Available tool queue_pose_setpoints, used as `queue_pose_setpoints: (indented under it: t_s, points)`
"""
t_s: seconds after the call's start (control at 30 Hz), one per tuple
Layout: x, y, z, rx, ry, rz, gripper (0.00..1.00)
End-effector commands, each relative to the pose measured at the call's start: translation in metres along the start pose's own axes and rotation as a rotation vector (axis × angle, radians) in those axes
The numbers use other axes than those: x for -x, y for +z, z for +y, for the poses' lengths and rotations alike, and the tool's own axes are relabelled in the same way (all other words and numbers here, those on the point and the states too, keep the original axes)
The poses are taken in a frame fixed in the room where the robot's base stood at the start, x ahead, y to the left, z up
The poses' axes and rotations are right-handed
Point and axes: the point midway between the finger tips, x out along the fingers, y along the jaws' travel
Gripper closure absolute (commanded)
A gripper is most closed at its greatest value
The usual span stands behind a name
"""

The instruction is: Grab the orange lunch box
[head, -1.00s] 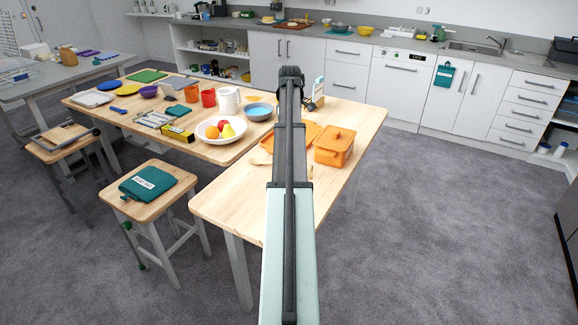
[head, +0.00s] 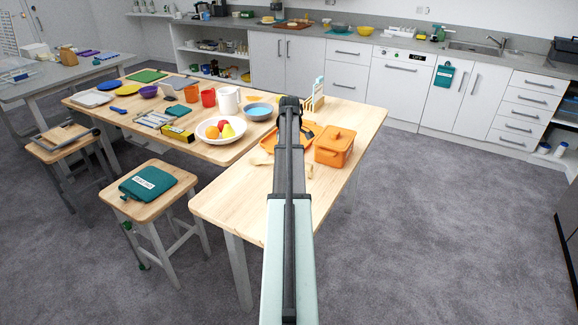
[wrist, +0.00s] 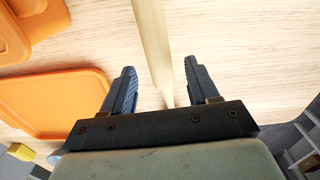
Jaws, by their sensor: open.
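The orange lunch box (head: 333,150) is a lidded box with a small knob. It stands on the wooden table (head: 228,205), just right of my arm in the head view. An orange part at the upper left of the wrist view (wrist: 18,38) appears to be this box, cut off by the frame. My gripper (wrist: 160,68) is open, with its fingers pointing toward the tabletop. A pale wooden utensil handle (wrist: 152,40) shows between the fingers, ungripped. The lunch box lies outside the fingers. In the head view my arm hides the gripper.
A flat orange tray (wrist: 55,103) lies left of my fingers in the wrist view. A white fruit bowl (head: 221,130), a blue bowl (head: 259,111) and a wooden rack (head: 314,100) stand farther back. The near end of the table is mostly clear.

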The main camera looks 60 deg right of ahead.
Motion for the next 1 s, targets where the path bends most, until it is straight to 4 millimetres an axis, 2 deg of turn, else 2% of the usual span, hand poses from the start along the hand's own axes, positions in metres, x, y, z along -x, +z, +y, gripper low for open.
queue_pose_setpoints:
  t_s: [0.2, 0.47, 1.0]
  points:
    - [-0.028, 0.0, -0.002, 0.0, -0.001, 0.0, 0.4]
    - [-0.03, 0.0, -0.001, -0.001, 0.0, 0.001, 0.4]
    - [-0.03, 0.0, -0.001, -0.001, 0.0, 0.001, 0.91]
